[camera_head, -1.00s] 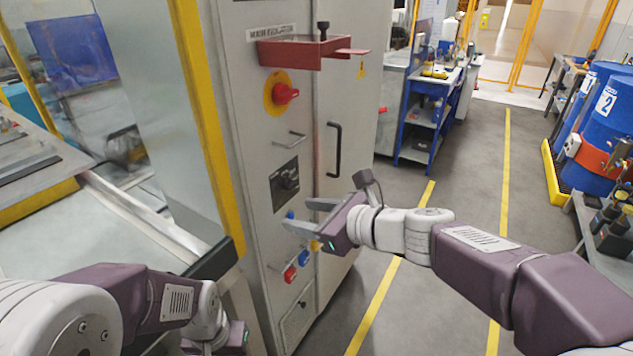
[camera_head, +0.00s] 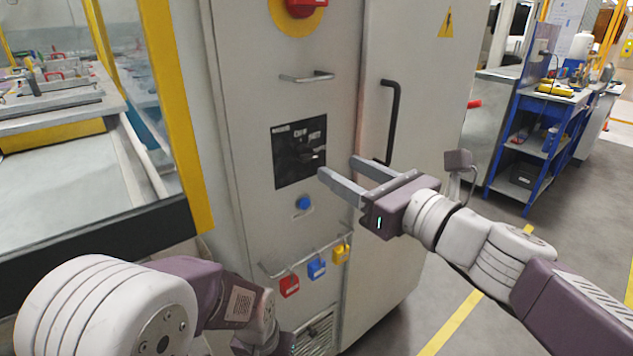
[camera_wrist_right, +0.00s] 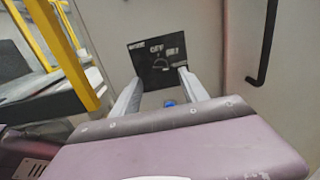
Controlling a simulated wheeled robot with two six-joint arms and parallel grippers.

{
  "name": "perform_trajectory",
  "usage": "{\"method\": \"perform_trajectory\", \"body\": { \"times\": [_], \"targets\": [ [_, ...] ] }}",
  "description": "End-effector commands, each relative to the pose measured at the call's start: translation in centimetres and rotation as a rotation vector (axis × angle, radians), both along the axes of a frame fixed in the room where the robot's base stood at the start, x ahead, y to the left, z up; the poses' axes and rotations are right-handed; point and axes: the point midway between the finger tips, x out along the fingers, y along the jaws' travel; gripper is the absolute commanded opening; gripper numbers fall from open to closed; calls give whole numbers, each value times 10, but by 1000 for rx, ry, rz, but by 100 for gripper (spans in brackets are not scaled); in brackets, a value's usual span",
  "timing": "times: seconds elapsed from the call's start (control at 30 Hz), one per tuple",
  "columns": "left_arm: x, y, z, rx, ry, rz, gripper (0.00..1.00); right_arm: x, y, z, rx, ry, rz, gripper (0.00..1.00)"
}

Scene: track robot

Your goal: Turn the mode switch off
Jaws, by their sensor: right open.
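The mode switch is a dark knob on a black square plate (camera_head: 299,150) on the grey cabinet front, above a blue button (camera_head: 303,203). My right gripper (camera_head: 336,167) is open and empty, just right of and in front of the plate. In the right wrist view the knob (camera_wrist_right: 158,64) and its plate lie beyond and between the two spread fingers (camera_wrist_right: 157,83), apart from them. My left arm is at the lower left; its fingers are not visible.
A red rotary handle (camera_head: 305,6) sits above on a yellow disc. Red, blue and yellow padlocks (camera_head: 316,268) hang from a rail below. A yellow post (camera_head: 176,110) stands left.

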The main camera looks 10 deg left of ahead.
Motion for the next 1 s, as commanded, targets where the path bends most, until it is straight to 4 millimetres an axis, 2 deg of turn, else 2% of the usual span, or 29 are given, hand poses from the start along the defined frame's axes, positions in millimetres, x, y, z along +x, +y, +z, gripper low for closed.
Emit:
{"method": "perform_trajectory", "body": {
  "times": [0.03,0.27,0.7,1.0],
  "targets": [
    [0,0,-10,0,0,0,0,-1,1,-10,-1,-1,3,52],
    [0,0,-11,0,-1,0,0,1,5,-11,-1,2,7,52],
    [0,0,-21,0,0,0,0,49,67,-11,-2,1,7,52],
    [0,0,-21,0,-1,0,0,55,74,-10,-1,0,5,52]
  ]
}}
